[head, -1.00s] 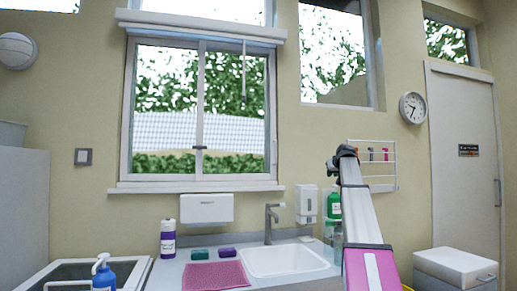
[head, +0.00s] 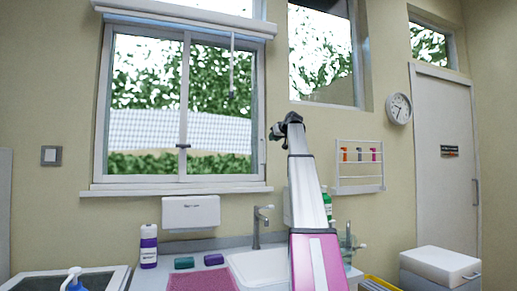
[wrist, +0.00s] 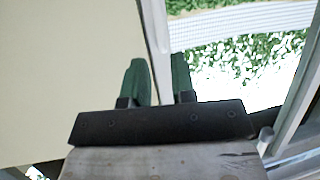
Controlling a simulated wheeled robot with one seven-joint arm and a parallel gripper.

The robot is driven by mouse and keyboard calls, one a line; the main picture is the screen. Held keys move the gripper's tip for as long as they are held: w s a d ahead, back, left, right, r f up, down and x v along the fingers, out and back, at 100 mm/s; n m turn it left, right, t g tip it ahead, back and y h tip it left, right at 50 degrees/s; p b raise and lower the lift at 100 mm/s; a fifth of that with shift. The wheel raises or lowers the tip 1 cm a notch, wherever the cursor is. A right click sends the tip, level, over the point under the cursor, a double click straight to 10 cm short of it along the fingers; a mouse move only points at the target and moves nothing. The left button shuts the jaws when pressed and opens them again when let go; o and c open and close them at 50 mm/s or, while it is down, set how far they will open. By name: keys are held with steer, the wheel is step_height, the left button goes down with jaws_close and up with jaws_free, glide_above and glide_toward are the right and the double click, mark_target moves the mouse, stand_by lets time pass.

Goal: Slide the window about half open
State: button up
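The window (head: 184,105) has two panes side by side in a white frame, and both sashes fill the frame, so it looks shut. A dark latch (head: 183,146) sits on the middle upright. A small handle-like part (head: 262,150) shows at the right edge of the right sash. My gripper (head: 284,124) is raised just right of the window in the head view. In the wrist view, my gripper's green fingers (wrist: 160,75) are apart with nothing held between them. A white frame upright (wrist: 156,45) shows behind the gap; its distance is unclear.
Below the window are the sill (head: 175,192), a towel dispenser (head: 191,212) and a counter with a white sink (head: 250,268). A bottle (head: 148,246) stands left of the sink. A wall rack (head: 359,168) hangs to the right of my arm. A blind (head: 185,18) crosses the window top.

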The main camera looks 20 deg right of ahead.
steer(key=x, duration=1)
steer(key=shift+w, duration=0.35)
steer(key=shift+a+f, duration=0.1)
steer(key=shift+a, duration=0.05)
jaws_close()
